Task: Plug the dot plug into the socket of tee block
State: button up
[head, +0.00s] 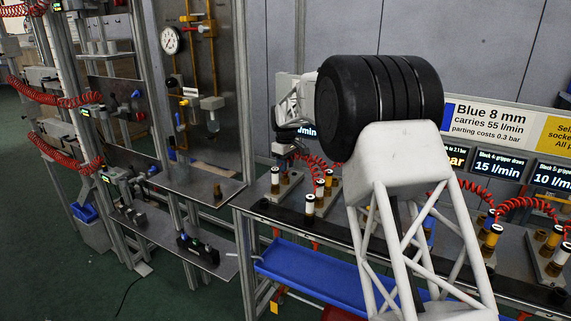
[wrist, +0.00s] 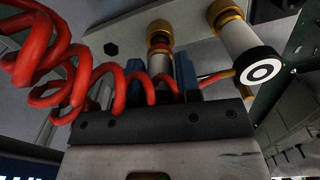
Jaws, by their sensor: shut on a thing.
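In the wrist view my gripper (wrist: 160,72) is shut with its two blue fingers around a pale cylindrical plug (wrist: 160,62) with a red coiled hose. A brass socket collar (wrist: 159,28) on a grey block (wrist: 120,38) lies in line with this plug. I cannot tell whether the plug is seated in it or just short of it. The plug's marked end is hidden, so I cannot tell whether it is the dot plug. A second white plug (wrist: 242,45), with a ring-and-centre mark on its end, sits in a brass collar to the right. In the head view my arm partly hides the gripper.
In the head view several plugs, including a white one (head: 310,205), stand on blocks along the bench. Red coiled hoses (head: 522,204) hang behind. A blue tray (head: 310,272) lies below. A gauge panel (head: 205,90) stands left. In the wrist view the coil (wrist: 60,70) crosses close by.

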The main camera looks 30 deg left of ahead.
jog(key=shift+f, duration=0.85)
jog(key=o, duration=1.1)
jog(key=shift+r, duration=3.95)
jog(key=shift+d, duration=0.15)
